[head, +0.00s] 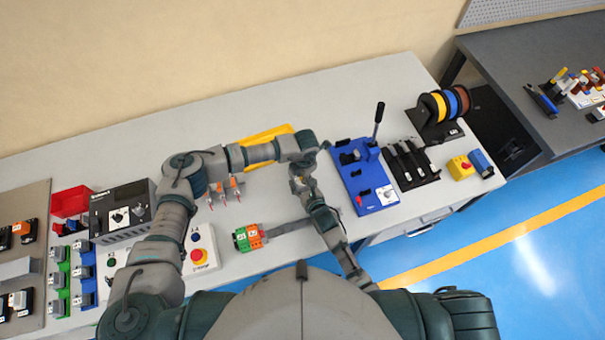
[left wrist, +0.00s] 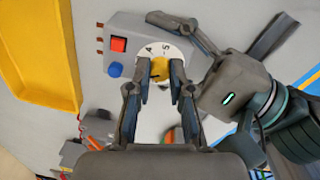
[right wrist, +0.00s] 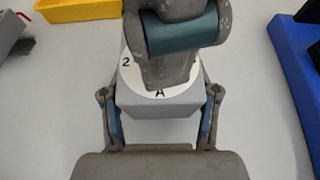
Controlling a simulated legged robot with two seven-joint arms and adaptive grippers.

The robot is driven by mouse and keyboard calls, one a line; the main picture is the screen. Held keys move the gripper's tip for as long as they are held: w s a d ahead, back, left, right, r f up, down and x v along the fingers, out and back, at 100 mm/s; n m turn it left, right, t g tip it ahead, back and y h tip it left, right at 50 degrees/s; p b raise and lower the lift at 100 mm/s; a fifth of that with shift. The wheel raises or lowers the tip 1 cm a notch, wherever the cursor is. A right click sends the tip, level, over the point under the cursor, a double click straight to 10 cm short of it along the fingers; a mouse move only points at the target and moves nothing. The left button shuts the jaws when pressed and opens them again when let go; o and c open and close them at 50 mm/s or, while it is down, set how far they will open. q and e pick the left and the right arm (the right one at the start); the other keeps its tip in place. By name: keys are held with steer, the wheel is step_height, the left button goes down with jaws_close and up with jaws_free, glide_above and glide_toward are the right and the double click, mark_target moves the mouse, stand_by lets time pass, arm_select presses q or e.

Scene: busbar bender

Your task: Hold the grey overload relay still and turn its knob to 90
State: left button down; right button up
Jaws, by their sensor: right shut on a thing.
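The grey overload relay (left wrist: 122,55) shows in the left wrist view, with a red button, a blue button, a white dial marked with letters and a yellow knob (left wrist: 160,69). My left gripper (left wrist: 161,68) is over the dial, its fingers open on either side of the knob. In the right wrist view my right gripper (right wrist: 160,103) is shut on the relay's grey body (right wrist: 158,106), one finger on each side. My left gripper covers the knob there; the dial shows a 2 and an A. In the head view my arms mostly hide the relay. I cannot read the knob's setting.
A yellow tray (head: 249,160) lies just behind the grippers. A blue fixture (head: 366,180) with a lever stands close to the right. Small red-tipped parts (head: 225,196), an orange-green terminal block (head: 251,237) and a button box (head: 199,256) are to the left.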

arm_select(q)
steer(key=m, duration=0.5)
steer(key=shift+w+a+m, duration=0.1)
steer(key=shift+m, duration=0.2)
steer(key=c, duration=1)
jaws_free()
steer(key=shift+c, duration=0.2)
step_height(320, 180, up, 12)
steer(key=shift+s+d, duration=0.25)
arm_select(e)
steer(key=o, duration=1.4)
steer(key=shift+o, duration=0.2)
